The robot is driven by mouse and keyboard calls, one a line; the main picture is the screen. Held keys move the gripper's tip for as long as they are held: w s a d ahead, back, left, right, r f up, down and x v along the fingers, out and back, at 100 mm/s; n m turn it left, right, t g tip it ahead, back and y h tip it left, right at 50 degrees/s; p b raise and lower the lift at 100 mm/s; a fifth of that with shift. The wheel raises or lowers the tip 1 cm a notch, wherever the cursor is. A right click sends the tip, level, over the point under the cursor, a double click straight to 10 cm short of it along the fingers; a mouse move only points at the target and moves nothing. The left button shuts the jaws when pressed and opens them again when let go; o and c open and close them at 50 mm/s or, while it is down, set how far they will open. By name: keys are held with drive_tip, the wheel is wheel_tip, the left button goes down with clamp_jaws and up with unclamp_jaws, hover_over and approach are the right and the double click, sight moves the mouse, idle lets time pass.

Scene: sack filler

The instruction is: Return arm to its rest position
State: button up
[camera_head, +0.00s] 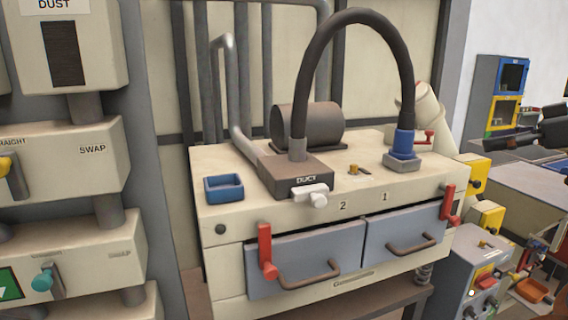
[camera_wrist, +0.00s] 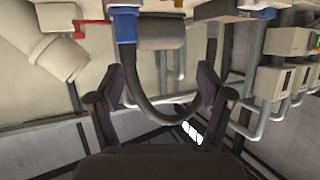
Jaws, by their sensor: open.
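My gripper (camera_wrist: 160,92) shows in the wrist view with its two dark fingers spread wide apart and nothing between them. The wrist picture looks upside down, with the machine at the top. A black hose (camera_wrist: 138,85) curves behind the fingers, apart from them as far as I can tell. In the head view a dark part of my arm (camera_head: 540,128) shows at the right edge, and the fingertips are not clear there. The cream machine (camera_head: 240,180) stands in the middle, with the black hose (camera_head: 352,18) arching from the duct block (camera_head: 295,175) to a blue fitting (camera_head: 404,142).
Two grey drawers, left (camera_head: 305,262) and right (camera_head: 405,235), sit in the machine front between red levers (camera_head: 266,252). A blue tray (camera_head: 223,188) lies on top. Cream dust units (camera_head: 65,165) stand at left. A blue and yellow cabinet (camera_head: 502,95) stands at far right.

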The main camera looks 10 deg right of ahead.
drive_tip(key=w+a+f+g+y, duration=0.1)
drive_tip(key=a+f+g, duration=0.1)
drive_tip(key=a, duration=0.8)
drive_tip(key=a+f+g, duration=0.2)
drive_tip(key=a, duration=0.7)
drive_tip(key=s+a+f+m+g+h, duration=0.15)
drive_tip(key=s+a+f+g, duration=0.35)
drive_tip(key=a+f, duration=0.6)
drive_tip(key=s+a+f+m+g+h, duration=0.25)
drive_tip(key=s+a+f, duration=0.25)
drive_tip(key=s+f, duration=0.55)
drive_tip(key=s+d+f+m+h, duration=0.1)
drive_tip(key=s+d+f+h, duration=0.1)
drive_tip(key=s+f, duration=0.3)
drive_tip(key=s+d+f+m+g+h, duration=0.1)
drive_tip(key=s+f, duration=0.3)
drive_tip(key=s, duration=0.6)
drive_tip(key=shift+d+f+m+h+p, duration=0.4)
drive_tip(key=shift+d+m+h, duration=0.2)
drive_tip(key=shift+d+h, duration=0.25)
drive_tip(key=shift+w+a, duration=0.1)
drive_tip(key=shift+c, duration=0.2)
